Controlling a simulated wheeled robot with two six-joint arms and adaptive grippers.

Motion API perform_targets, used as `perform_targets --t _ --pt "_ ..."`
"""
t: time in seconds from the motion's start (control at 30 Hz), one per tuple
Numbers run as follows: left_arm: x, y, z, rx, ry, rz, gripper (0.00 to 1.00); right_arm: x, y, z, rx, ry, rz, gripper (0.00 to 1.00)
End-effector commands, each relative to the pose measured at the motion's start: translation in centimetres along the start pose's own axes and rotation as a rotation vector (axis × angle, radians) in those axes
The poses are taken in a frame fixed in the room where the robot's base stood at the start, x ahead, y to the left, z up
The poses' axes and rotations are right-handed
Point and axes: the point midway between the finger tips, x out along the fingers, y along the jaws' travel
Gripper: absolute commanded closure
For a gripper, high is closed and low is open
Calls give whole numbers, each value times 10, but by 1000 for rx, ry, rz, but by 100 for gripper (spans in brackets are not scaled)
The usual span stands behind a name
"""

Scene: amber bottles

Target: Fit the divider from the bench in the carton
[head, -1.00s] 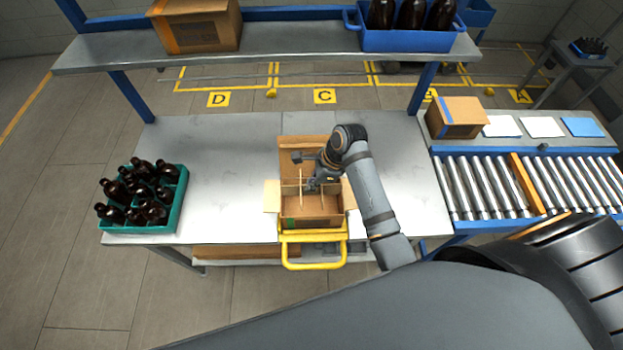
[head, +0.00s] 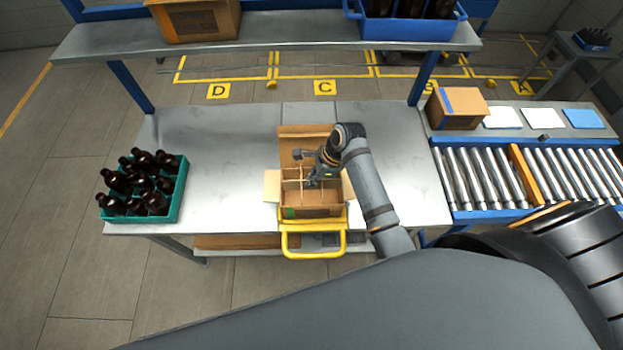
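The open carton (head: 311,212) stands on the bench (head: 220,150) at its front middle, with its flaps folded out. The pale divider (head: 291,173) shows as crossed slats inside the carton's opening; whether it sits fully down on the floor is too small to tell. My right gripper (head: 318,180) points down at the divider in the carton's opening, right of its middle. The gripper and wrist hide part of the divider, and I cannot see whether the fingers are closed on a slat. My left gripper is not in view.
A yellow frame (head: 313,254) holds the carton's front edge. A teal crate (head: 176,205) of amber bottles stands at the bench's left end. A shelf (head: 290,44) with a box and a blue bin spans behind. A roller conveyor (head: 480,185) lies right.

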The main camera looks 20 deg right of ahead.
Motion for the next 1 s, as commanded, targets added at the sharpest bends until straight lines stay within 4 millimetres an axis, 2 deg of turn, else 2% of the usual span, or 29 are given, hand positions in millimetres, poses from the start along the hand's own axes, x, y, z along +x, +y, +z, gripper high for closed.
perform_targets --t 1.0 --pt "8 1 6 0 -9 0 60 27 0 -11 0 0 0 100"
